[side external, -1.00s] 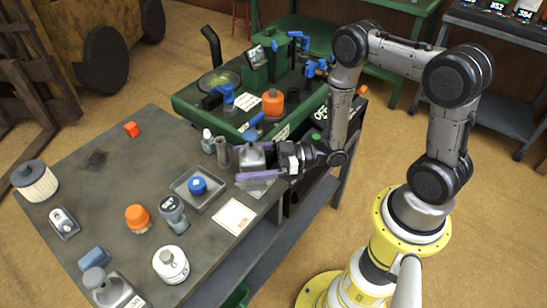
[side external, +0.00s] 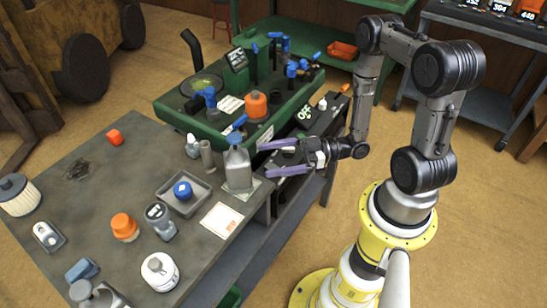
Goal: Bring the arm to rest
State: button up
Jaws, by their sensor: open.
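My gripper (side external: 268,159) is open, with its two purple fingers pointing left. It is empty, just right of a grey bottle (side external: 237,168) with a narrow neck. The bottle stands upright on a pale square mat (side external: 257,186) at the right part of the grey table (side external: 92,187). A gap shows between the fingertips and most of the bottle; I cannot tell if a tip touches it. My arm bends up and back to its yellow base at the right.
A grey tray with a blue cap (side external: 183,190), a white card (side external: 221,219), a grey tube (side external: 208,155) and orange-capped jar (side external: 124,227) stand nearby. The green bench (side external: 200,118) with an orange container (side external: 256,105) rises behind. Open floor lies right of the table.

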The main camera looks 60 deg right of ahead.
jog(key=w+d+r+h, duration=0.6)
jog(key=w+d+h, duration=0.2)
jog(key=w, duration=0.1)
jog(key=d+r+m+g+h, duration=0.1)
jog(key=d+r+m+h, duration=0.15)
jog(key=r, duration=0.25)
jog(key=d+r+m+h, duration=0.1)
jog(key=r+m+h, duration=0.1)
jog(key=r+h, duration=0.25)
jog(key=s+a+r+m+g, duration=0.1)
jog(key=s+a+r+g, duration=0.1)
jog(key=s, duration=0.6)
jog(key=s+a+r+m+g+y, duration=0.1)
jog(key=s+a, duration=0.3)
jog(key=s, duration=0.4)
jog(key=s+a+r+m+g+y, duration=0.1)
jog(key=s+a+r+m+g, duration=0.1)
jog(key=s, duration=0.5)
jog(key=shift+s+a+r+g, duration=0.3)
jog(key=shift+s+a+g, duration=0.1)
jog(key=shift+a+g, duration=0.25)
